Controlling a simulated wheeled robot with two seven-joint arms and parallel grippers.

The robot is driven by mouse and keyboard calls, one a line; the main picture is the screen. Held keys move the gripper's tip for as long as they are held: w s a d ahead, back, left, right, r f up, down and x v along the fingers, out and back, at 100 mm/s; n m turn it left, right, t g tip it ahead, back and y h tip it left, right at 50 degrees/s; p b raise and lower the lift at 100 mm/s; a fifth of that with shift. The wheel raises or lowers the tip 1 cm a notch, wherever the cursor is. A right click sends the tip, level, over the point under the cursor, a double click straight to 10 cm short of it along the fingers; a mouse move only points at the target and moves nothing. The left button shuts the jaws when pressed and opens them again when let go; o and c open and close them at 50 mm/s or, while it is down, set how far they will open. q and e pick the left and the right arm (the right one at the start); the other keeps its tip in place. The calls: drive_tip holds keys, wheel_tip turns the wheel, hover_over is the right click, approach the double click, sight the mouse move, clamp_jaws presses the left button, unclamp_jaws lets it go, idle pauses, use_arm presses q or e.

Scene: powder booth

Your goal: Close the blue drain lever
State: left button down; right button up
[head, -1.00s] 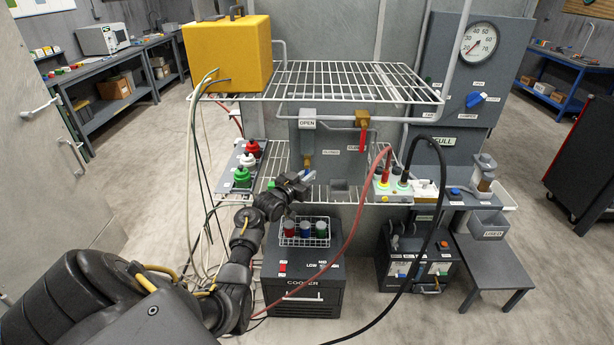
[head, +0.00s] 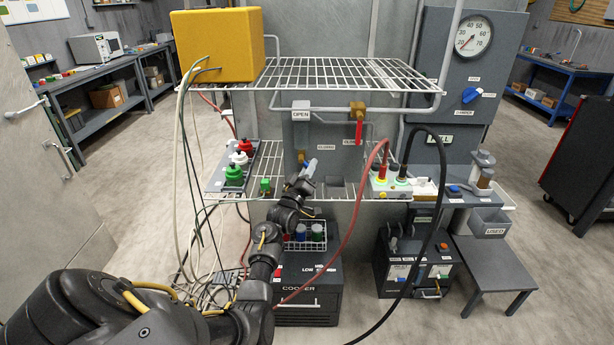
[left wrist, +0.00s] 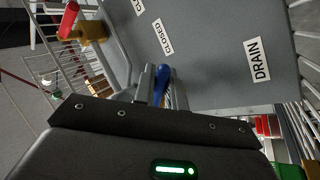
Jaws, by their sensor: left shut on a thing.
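The blue drain lever (left wrist: 162,84) shows in the left wrist view, in front of the grey panel with the DRAIN label (left wrist: 258,60) and two CLOSED labels. My left gripper (left wrist: 158,88) is shut on the lever, with its fingers on either side of it. In the head view my left gripper (head: 307,172) is at the brass drain valve (head: 303,157), below the grey panel's OPEN label (head: 301,113). It hides most of the lever there, so the lever's exact angle is hard to tell. My right gripper is not in view.
A red-handled valve (head: 358,130) hangs from the pipe to the right. White wire shelves (head: 350,80) lie above and around my arm. A red hose (head: 350,215) and a black hose (head: 443,200) hang to the right. A cooler (head: 310,292) stands below.

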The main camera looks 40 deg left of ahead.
use_arm(q)
drive_tip(key=n+y+b, duration=0.1)
drive_tip(key=n, duration=0.1)
drive_tip(key=n+y+b, duration=0.1)
drive_tip(key=n+y, duration=0.1)
drive_tip(key=r+n+y+b, duration=0.1)
drive_tip(key=n, duration=0.2)
drive_tip(key=shift+w+d+y, duration=0.3)
drive_tip(key=shift+d+y, duration=0.1)
drive_tip(key=shift+r+n+g+y+b, duration=0.25)
drive_tip(key=shift+n+g+y+b, duration=0.2)
drive_tip(key=shift+n+y, duration=0.7)
drive_tip(key=shift+r+n+g+y+b, duration=0.35)
drive_tip(key=shift+n+y, duration=0.45)
drive_tip(key=shift+n, duration=0.8)
drive_tip(key=shift+r+n+g+y+b, duration=0.15)
drive_tip(key=shift+n+g+y+b, duration=0.35)
drive_tip(key=shift+n+y, duration=0.65)
drive_tip(key=shift+n, duration=0.3)
drive_tip(key=c, duration=1.8)
unclamp_jaws()
drive_tip(key=shift+r, duration=0.1)
